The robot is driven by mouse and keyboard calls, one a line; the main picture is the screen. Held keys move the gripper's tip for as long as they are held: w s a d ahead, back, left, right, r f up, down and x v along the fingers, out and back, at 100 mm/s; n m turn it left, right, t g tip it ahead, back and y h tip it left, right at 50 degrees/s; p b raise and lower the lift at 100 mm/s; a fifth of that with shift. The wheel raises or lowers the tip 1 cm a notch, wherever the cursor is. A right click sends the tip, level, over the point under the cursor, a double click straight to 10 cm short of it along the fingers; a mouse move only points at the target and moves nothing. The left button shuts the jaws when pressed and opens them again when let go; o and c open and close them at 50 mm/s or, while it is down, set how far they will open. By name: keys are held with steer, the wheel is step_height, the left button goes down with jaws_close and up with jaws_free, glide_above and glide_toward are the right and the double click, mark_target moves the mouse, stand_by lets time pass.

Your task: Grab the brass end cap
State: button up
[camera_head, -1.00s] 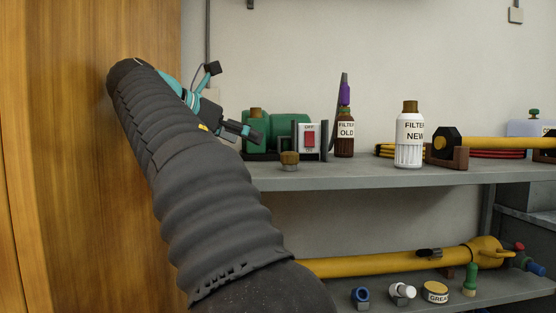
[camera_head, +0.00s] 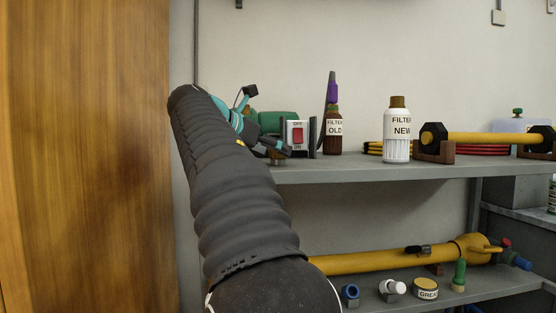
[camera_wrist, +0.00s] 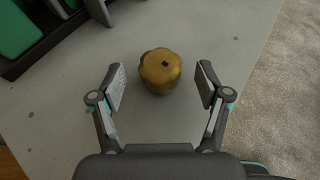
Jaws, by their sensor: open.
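My gripper (camera_wrist: 161,88) is open, with one finger on each side of the cap and a gap to each; the cap lies about level with the fingertips. In the head view my gripper (camera_head: 272,149) is at the upper shelf's front left. Only a small part of the cap (camera_head: 276,160) shows below the fingers there; my arm and gripper hide the rest.
The wrist view shows the green and dark device (camera_wrist: 18,35) at upper left. A wooden panel (camera_head: 85,150) stands left.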

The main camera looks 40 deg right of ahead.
steer(key=shift+d+f, duration=0.2)
steer(key=shift+d, duration=0.3)
steer(key=c, duration=1.2)
steer(key=shift+c, duration=0.2)
